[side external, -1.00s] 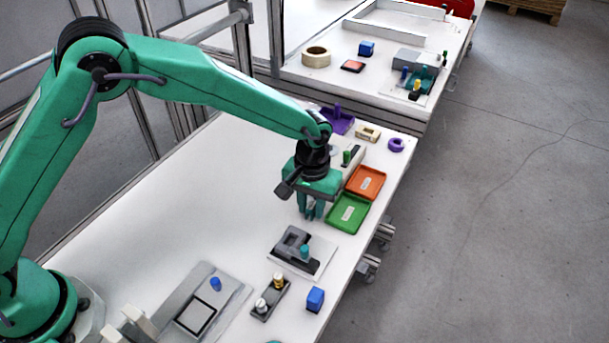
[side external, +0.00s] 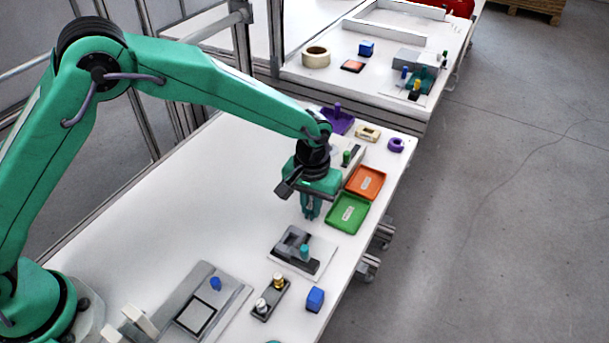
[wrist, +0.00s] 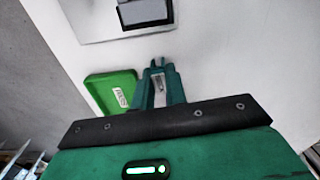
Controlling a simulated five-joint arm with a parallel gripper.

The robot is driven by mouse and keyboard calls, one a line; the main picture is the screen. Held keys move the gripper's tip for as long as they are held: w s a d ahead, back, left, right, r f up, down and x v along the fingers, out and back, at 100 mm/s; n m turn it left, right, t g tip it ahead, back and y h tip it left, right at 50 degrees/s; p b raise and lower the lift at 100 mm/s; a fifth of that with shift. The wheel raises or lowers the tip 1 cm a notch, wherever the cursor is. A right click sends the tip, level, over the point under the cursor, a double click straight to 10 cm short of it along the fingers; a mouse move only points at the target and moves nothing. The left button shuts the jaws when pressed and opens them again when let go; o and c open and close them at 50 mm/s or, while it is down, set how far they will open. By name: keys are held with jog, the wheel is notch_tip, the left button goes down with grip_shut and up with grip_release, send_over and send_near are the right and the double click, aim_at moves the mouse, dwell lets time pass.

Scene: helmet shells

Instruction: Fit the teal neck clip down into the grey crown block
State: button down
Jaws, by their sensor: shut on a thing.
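My gripper (side external: 310,212) points down low over the white table, left of the green tray. It is shut on a small teal piece, taken to be the neck clip (wrist: 158,70), which is largely hidden between similarly coloured fingers. In the wrist view it shows as short prongs between the fingertips, with a pale grey patch below. The grey crown block (side external: 293,238) sits on a pale plate nearer the camera, apart from my gripper. Dark parts and a teal peg (side external: 305,251) stand beside it. A grey block on a plate (wrist: 143,10) shows at the wrist view's top.
A green tray (side external: 349,213) and an orange tray (side external: 366,182) lie right of my gripper, near the table edge. A holder with two knobs (side external: 270,300), a blue block (side external: 315,299) and a grey fixture (side external: 207,305) stand nearer the camera. The table's left is clear.

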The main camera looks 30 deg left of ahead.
jog(key=shift+r, duration=0.5)
notch_tip(320, 180, up, 3)
jog(key=shift+d+r, duration=0.1)
jog(key=shift+r, duration=0.1)
jog(key=s+d+r, duration=0.5)
jog(key=s+r, duration=0.1)
jog(key=s, duration=0.4)
jog(key=shift+d+r, duration=0.25)
jog(key=shift+d, duration=0.05)
